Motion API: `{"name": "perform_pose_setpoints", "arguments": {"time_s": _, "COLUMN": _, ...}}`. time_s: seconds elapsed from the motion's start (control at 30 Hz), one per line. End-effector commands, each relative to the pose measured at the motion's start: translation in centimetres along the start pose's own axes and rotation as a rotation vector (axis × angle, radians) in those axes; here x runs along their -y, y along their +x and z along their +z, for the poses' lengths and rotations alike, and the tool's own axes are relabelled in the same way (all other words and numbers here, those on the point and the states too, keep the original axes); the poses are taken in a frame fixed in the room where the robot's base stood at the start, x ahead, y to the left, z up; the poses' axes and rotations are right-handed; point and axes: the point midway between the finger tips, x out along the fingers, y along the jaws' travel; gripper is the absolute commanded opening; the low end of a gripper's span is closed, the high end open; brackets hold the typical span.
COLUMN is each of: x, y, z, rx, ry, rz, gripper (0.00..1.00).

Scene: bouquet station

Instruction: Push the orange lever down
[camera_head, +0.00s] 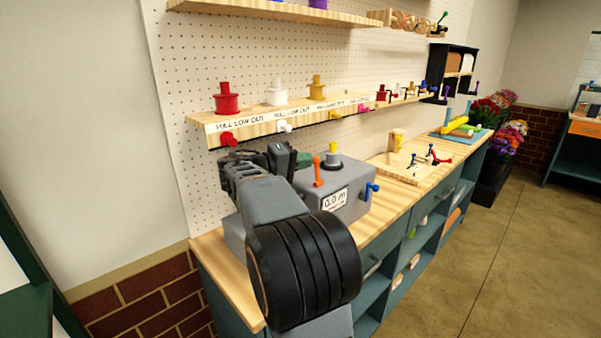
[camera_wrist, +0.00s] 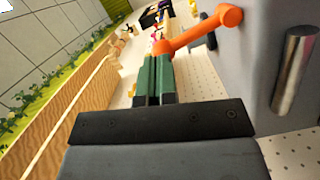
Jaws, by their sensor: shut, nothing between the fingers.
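The orange lever (camera_head: 318,174) stands upright on the grey box (camera_head: 346,206) on the workbench. In the wrist view the orange lever (camera_wrist: 204,30) reaches from the box's grey face to a rounded end near my fingertips. My gripper (camera_head: 303,160) is shut and empty, just left of the lever in the head view. In the wrist view my gripper (camera_wrist: 155,62) shows its green fingers side by side, their tips close to the lever's rounded end. I cannot tell whether they touch it. My arm hides the box's left part in the head view.
A yellow-topped knob (camera_head: 333,152) and a blue valve handle (camera_head: 371,190) are on the same box. A shelf (camera_head: 260,123) with red, white and yellow pieces runs above. A wooden board (camera_head: 396,168) with small pegs lies to the right. The floor (camera_head: 500,260) on the right is clear.

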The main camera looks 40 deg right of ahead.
Motion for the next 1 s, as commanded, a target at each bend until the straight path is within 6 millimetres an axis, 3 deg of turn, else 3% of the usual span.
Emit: {"name": "perform_pose_setpoints", "arguments": {"time_s": 1.0, "x": -0.8, "y": 0.8, "z": 3.6, "rx": 0.0, "ry": 0.495, "rz": -0.104, "gripper": 0.0}}
